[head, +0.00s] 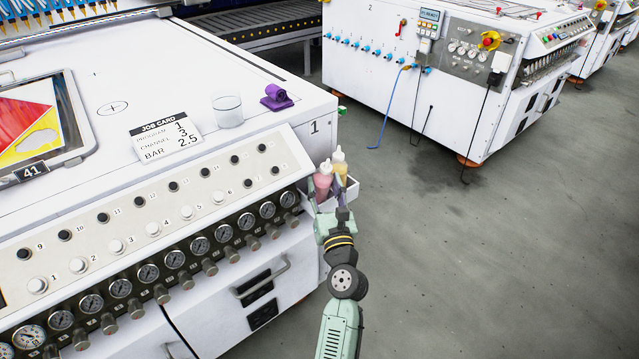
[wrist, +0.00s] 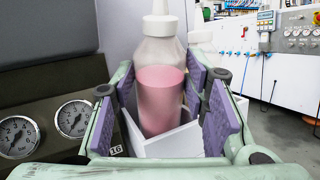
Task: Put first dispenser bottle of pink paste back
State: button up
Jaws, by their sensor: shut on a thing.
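The dispenser bottle of pink paste (head: 323,181) is a clear bottle with a white nozzle cap, upright at the right corner of the machine. In the wrist view the bottle (wrist: 160,95) stands between the purple pads of my gripper (wrist: 165,108), which is shut on it. My gripper also shows in the head view (head: 324,200). The white holder box (wrist: 170,145) lies below and around the bottle's lower end; whether the base rests on its floor is hidden. A second bottle with yellow paste (head: 340,166) stands right behind the pink one.
The machine's panel of gauges (head: 172,259) lies left of my gripper. A job card (head: 167,137), a glass cup (head: 229,111) and a purple object (head: 276,97) sit on the white top. Open grey floor (head: 480,260) lies to the right.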

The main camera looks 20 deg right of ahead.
jog(key=r+p, duration=0.1)
jog(key=w+r+n+g+p, duration=0.1)
jog(key=shift+a+p, duration=0.2)
jog(key=shift+p, duration=0.15)
jog(key=shift+w+a+f+n+g+y+p, duration=0.15)
jog(key=shift+w+n+g+y+p, duration=0.2)
jog(key=shift+g+p, duration=0.55)
jog(key=shift+f+b, duration=0.35)
jog(key=shift+f, duration=0.8)
jog(key=shift+f, duration=0.2)
jog(key=o, duration=0.7)
jog(key=shift+o, duration=0.2)
